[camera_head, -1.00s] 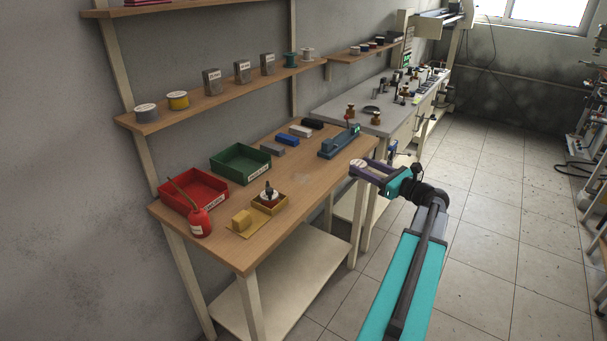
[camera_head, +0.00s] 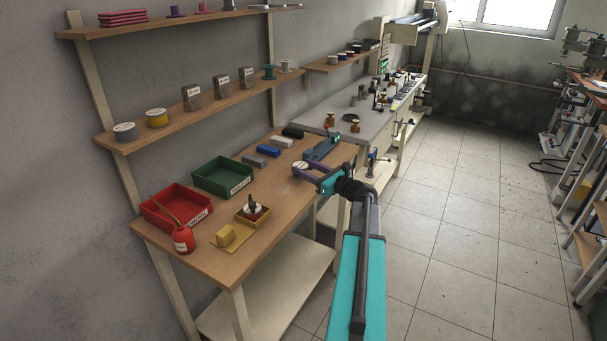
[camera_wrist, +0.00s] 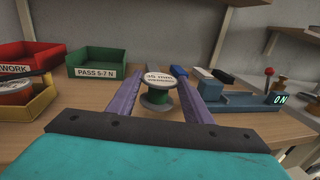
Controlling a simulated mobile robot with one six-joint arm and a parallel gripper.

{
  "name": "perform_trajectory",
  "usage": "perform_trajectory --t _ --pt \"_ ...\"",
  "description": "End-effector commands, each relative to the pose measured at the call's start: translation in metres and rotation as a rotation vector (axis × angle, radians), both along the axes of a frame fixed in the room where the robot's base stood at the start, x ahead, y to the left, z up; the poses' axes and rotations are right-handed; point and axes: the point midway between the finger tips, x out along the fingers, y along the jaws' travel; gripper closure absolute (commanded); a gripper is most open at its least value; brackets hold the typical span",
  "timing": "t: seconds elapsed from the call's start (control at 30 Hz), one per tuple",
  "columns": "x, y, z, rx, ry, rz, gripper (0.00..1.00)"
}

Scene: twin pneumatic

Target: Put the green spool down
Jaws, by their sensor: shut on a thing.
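In the head view only the spool's pale top (camera_head: 298,164) shows between the fingers. I cannot tell whether its base touches the bench.
A blue fixture (camera_head: 322,147) with a lit display in the wrist view stands right behind my gripper. Several small blocks, a green tray (camera_head: 224,190), a red tray (camera_head: 153,211) and a yellow box (camera_head: 240,217) stand leftward. Bare wood lies between.

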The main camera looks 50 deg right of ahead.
Motion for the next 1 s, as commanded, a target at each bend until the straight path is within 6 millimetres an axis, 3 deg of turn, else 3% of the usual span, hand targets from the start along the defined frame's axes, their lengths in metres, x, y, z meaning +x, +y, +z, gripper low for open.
perform_trajectory --t 0.17,0.57,1.0 --pt "0.014 0.003 -0.001 0.0 -0.001 0.0 0.8" --pt "0.015 0.004 -0.003 0.0 0.0 0.0 0.8" --pt "0.015 0.004 -0.035 0.0 0.0 0.001 0.8"
